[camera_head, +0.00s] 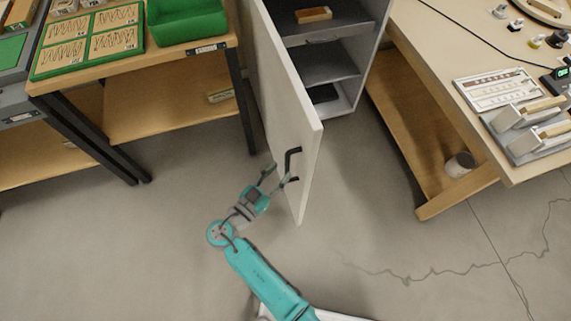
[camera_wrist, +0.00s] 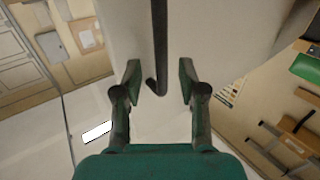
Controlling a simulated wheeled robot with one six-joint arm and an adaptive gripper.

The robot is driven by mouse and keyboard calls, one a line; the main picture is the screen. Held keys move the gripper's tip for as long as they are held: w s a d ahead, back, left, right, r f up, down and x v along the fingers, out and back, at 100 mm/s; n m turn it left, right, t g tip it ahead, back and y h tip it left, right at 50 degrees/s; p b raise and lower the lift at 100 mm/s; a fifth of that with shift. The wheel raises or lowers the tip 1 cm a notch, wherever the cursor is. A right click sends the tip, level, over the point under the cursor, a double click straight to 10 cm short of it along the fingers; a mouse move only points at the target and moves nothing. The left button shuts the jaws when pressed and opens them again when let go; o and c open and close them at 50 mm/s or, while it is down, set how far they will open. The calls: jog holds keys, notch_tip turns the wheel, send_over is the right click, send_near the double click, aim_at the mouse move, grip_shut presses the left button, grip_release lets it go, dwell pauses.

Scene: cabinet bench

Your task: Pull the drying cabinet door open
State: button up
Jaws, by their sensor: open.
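The drying cabinet door (camera_head: 277,95) is a pale panel that stands swung wide open from the grey cabinet (camera_head: 352,84). Its black bar handle (camera_head: 292,158) is on the door's face near the free edge. My gripper (camera_head: 276,178) is at the handle. In the wrist view my gripper (camera_wrist: 160,80) is open, with one finger on each side of the black handle (camera_wrist: 159,45). Gaps show between the handle and both fingers. The door face (camera_wrist: 215,30) fills the upper middle of that view.
The open cabinet shows shelves with a small wooden tray (camera_head: 313,15). A workbench (camera_head: 185,58) with green trays stands left of the door. Another bench (camera_head: 440,60) with instruments stands at the right. The grey floor (camera_head: 370,210) between is clear.

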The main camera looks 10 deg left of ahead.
jog(key=shift+v, duration=1.25)
